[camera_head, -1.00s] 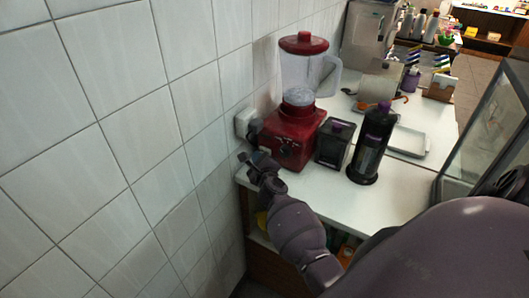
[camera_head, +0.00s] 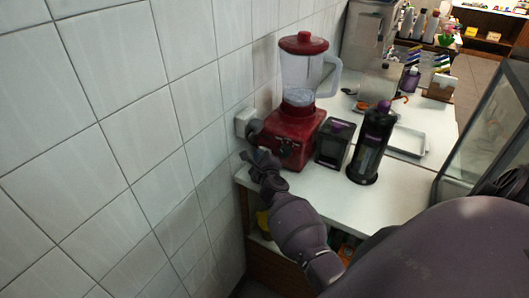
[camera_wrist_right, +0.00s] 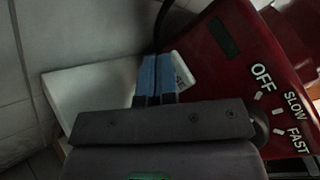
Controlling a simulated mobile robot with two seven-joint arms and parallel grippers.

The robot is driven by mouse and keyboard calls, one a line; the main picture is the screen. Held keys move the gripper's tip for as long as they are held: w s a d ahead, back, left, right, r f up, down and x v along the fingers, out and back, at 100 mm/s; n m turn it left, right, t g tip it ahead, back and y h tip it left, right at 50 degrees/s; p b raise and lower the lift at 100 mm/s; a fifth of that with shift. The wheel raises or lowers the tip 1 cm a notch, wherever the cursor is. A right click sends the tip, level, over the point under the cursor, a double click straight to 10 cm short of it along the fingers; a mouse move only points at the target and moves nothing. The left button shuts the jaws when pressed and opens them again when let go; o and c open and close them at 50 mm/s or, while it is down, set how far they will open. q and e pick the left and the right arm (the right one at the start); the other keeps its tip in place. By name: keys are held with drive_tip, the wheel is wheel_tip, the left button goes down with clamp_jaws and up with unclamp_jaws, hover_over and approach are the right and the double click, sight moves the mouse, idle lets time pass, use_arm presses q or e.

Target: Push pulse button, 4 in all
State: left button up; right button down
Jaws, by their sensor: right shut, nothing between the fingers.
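The blender has a red base (camera_head: 296,132), a clear jar (camera_head: 302,78) and a red lid. It stands on the white counter by the tiled wall. My right gripper (camera_head: 250,157) is at the left front of the base, near its control face. In the right wrist view its blue fingertips (camera_wrist_right: 155,78) are shut and empty, beside a small white button (camera_wrist_right: 184,75) with dark lettering, partly hidden by the fingers. I cannot tell whether they touch it. The red panel (camera_wrist_right: 262,62) there reads OFF, SLOW and FAST around a knob, partly hidden. My left gripper is not in view.
A dark square container (camera_head: 333,144) and a tall black dispenser (camera_head: 370,145) stand right of the blender. A wall socket (camera_head: 243,122) with a plug is left of it. A metal tray (camera_head: 408,141) lies farther back. The counter front (camera_head: 335,188) is clear.

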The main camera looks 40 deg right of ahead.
drive_tip(key=shift+w+d, duration=0.1)
drive_tip(key=shift+d, duration=0.1)
idle(0.3)
drive_tip(key=shift+w+d, duration=0.1)
drive_tip(key=shift+d, duration=0.15)
drive_tip(key=shift+a, duration=0.15)
idle(0.5)
drive_tip(key=shift+s+a, duration=0.35)
drive_tip(key=shift+a, duration=0.3)
drive_tip(key=shift+s+a+p, duration=0.15)
drive_tip(key=shift+s+a, duration=0.15)
drive_tip(key=shift+a, duration=0.45)
drive_tip(key=shift+s+a+p, duration=0.15)
drive_tip(key=shift+s+a, duration=0.15)
drive_tip(key=shift+a, duration=0.4)
drive_tip(key=shift+s+a, duration=0.35)
drive_tip(key=shift+a, duration=0.55)
